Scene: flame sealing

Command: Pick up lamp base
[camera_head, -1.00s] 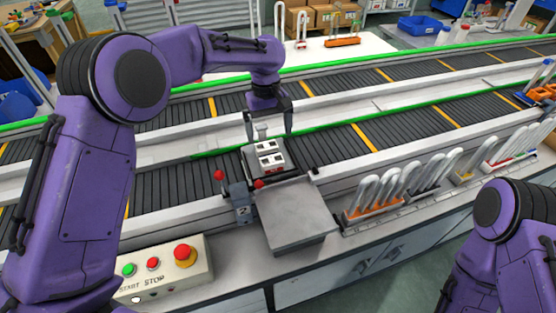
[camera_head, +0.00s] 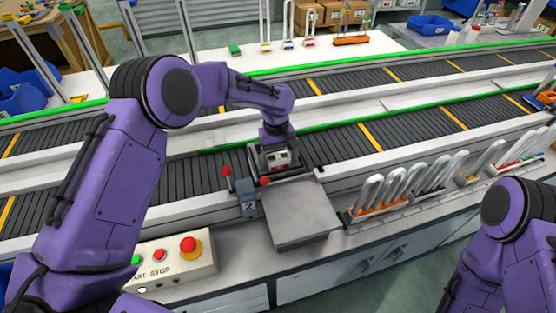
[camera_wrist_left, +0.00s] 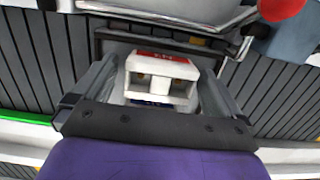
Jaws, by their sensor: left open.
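The lamp base (camera_wrist_left: 160,80) is a small white block with a red label and openings, on a dark fixture on the near conveyor. In the head view the lamp base (camera_head: 279,160) is partly hidden by my left gripper (camera_head: 274,165). My left gripper (camera_wrist_left: 155,88) is open, its fingers on either side of the base in the left wrist view, with a gap showing near the fingers. My right arm shows at the lower right, but its gripper is out of frame.
A grey metal plate (camera_head: 298,212) lies in front of the fixture. A red-knobbed clamp (camera_head: 246,200) stands to its left. Racks of glass tubes (camera_head: 385,205) stand to the right. A button box (camera_head: 172,258) sits at the lower left.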

